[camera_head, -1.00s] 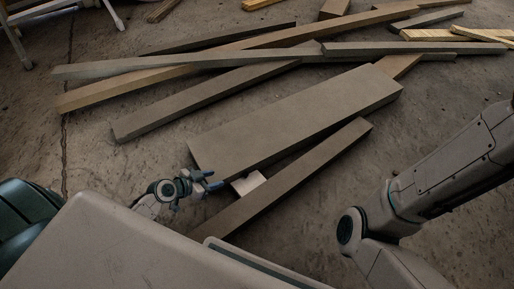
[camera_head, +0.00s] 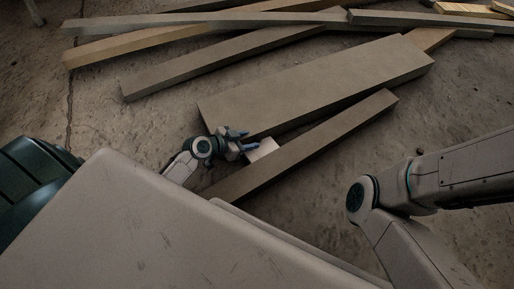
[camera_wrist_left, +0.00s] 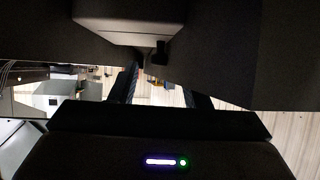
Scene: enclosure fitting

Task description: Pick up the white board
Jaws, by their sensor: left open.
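The white board (camera_head: 262,149) shows as a small pale piece in the head view, lying between a wide grey-brown plank and a narrower one. My left gripper (camera_head: 245,140) is open, its blue-tipped fingers just left of the white board. I cannot tell whether they touch it. In the left wrist view, the two dark fingers of my left gripper (camera_wrist_left: 161,92) stand apart with nothing seen between them nearby. A pale-edged block (camera_wrist_left: 125,30) at the top there may be the white board. My right arm shows at the right of the head view, but its gripper is out of view.
The wide plank (camera_head: 315,85) lies just beyond my left gripper, and the narrow plank (camera_head: 310,142) lies on the near side. Several long beams (camera_head: 225,62) cross behind them. The concrete floor (camera_head: 420,125) on the right is largely clear.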

